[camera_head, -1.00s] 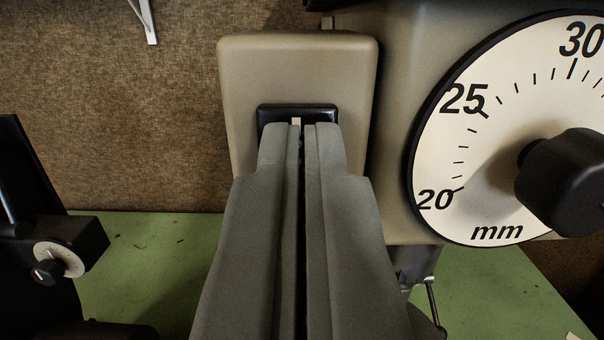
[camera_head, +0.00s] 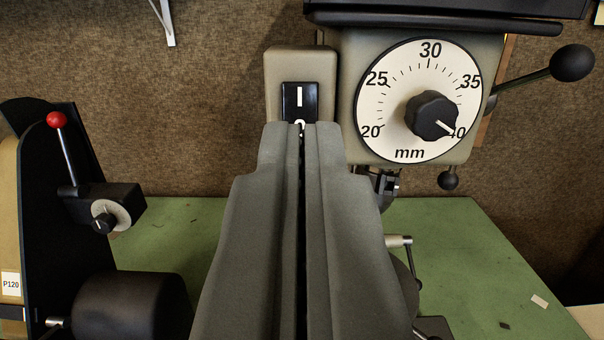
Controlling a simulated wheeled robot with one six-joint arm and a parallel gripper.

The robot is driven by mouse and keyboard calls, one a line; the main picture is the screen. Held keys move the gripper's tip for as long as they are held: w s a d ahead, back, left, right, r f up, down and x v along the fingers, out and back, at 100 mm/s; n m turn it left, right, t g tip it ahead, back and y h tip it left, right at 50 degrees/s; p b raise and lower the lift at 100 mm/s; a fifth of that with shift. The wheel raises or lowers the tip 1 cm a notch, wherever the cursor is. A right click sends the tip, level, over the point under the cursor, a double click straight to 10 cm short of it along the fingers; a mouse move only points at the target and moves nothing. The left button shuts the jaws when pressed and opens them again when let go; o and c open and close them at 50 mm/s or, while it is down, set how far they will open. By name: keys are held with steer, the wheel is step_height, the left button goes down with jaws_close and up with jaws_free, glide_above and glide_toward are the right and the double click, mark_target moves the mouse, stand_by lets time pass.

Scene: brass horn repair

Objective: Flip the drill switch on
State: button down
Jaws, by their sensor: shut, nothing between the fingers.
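The drill switch (camera_head: 300,97) is a black rocker on a beige box (camera_head: 276,70) at the drill's left side. Its upper part shows a white bar mark, and the top of a white circle mark shows just above my fingertips. My gripper (camera_head: 302,128) is shut and empty, its fingertips overlapping the lower edge of the switch in the picture. I cannot tell whether they touch it. The rocker's lower end is hidden behind the fingertips. The drill's dial (camera_head: 395,120) is right of the switch, with a black knob (camera_head: 432,116) pointing near 40 mm.
A feed lever with a black ball (camera_head: 572,62) sticks out at the right. At left stands a belt sander (camera_head: 50,240) with a red-tipped lever (camera_head: 57,120) and a small dial (camera_head: 110,216). The green bench top (camera_head: 465,250) is mostly clear at right. A brown wall (camera_head: 220,90) is behind.

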steer(key=shift+s+r, duration=0.2)
steer(key=shift+s, duration=1.05)
steer(key=s+f+g, duration=0.1)
steer(key=s+f, duration=1.6)
steer(key=s, duration=0.3)
steer(key=s+f+g, duration=0.1)
steer(key=s+f, duration=1.7)
steer(key=s, duration=0.2)
steer(key=shift+s+a, duration=0.15)
steer(key=shift+s, duration=0.05)
steer(key=c, duration=2.2)
jaws_free()
